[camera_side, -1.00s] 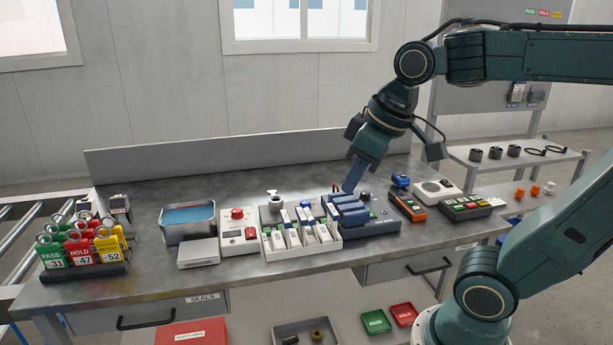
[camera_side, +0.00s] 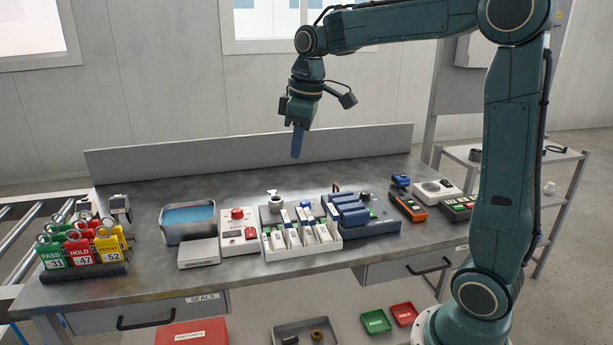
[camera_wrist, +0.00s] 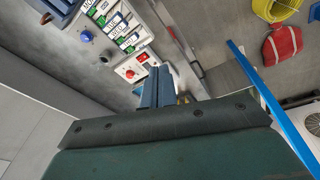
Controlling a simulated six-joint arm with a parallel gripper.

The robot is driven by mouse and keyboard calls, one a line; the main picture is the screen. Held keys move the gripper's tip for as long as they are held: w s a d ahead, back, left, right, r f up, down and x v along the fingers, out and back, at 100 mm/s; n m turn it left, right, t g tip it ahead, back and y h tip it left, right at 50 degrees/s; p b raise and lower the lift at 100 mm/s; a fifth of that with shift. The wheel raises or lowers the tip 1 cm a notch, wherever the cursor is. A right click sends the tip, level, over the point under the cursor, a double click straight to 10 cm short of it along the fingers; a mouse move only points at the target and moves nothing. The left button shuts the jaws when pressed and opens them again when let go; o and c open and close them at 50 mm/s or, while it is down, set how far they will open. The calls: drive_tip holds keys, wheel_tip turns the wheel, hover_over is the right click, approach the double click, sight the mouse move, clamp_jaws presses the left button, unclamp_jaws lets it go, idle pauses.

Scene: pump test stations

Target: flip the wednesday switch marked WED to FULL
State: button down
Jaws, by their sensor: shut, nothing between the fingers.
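A white switch panel (camera_side: 301,236) stands mid-bench with several white levers in a row and small green and blue marks. It also shows at the top of the wrist view (camera_wrist: 117,27), with dark lettering beside the switches. The lettering is too small to tell surely which switch is WED or how it is set. My gripper (camera_side: 297,157) is shut and empty, pointing down in the air well above the bench and the panel. In the wrist view its blue fingers (camera_wrist: 156,75) lie together, below and right of the panel.
A white box (camera_side: 237,232) with a red button is left of the panel. A blue block unit (camera_side: 356,216) is close on its right. A metal tray (camera_side: 188,222) and tag rack (camera_side: 84,270) stand farther left.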

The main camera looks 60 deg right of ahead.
drive_tip(key=w+d+f+n+g, duration=0.2)
drive_tip(key=w+d+f, duration=0.5)
drive_tip(key=w+d, duration=0.2)
drive_tip(key=n+g+y, duration=0.1)
drive_tip(key=n, duration=0.2)
hover_over(297, 228)
drive_tip(key=w+d, duration=0.2)
wheel_tip(297, 228, down, 10)
drive_tip(key=f, duration=0.1)
drive_tip(key=shift+s+r, duration=0.1)
drive_tip(key=shift+r, duration=0.15)
drive_tip(key=shift+f, duration=0.1)
drive_tip(key=f, duration=0.4)
drive_tip(key=s+a+f, duration=0.1)
drive_tip(key=f, duration=0.8)
drive_tip(key=shift+s+a+f, duration=0.15)
drive_tip(key=shift+a+f, duration=0.05)
drive_tip(key=shift+f, duration=0.1)
drive_tip(key=shift+s+a+f, duration=0.15)
drive_tip(key=shift+s+f, duration=0.05)
drive_tip(key=shift+f, duration=0.2)
drive_tip(key=shift+w, duration=0.1)
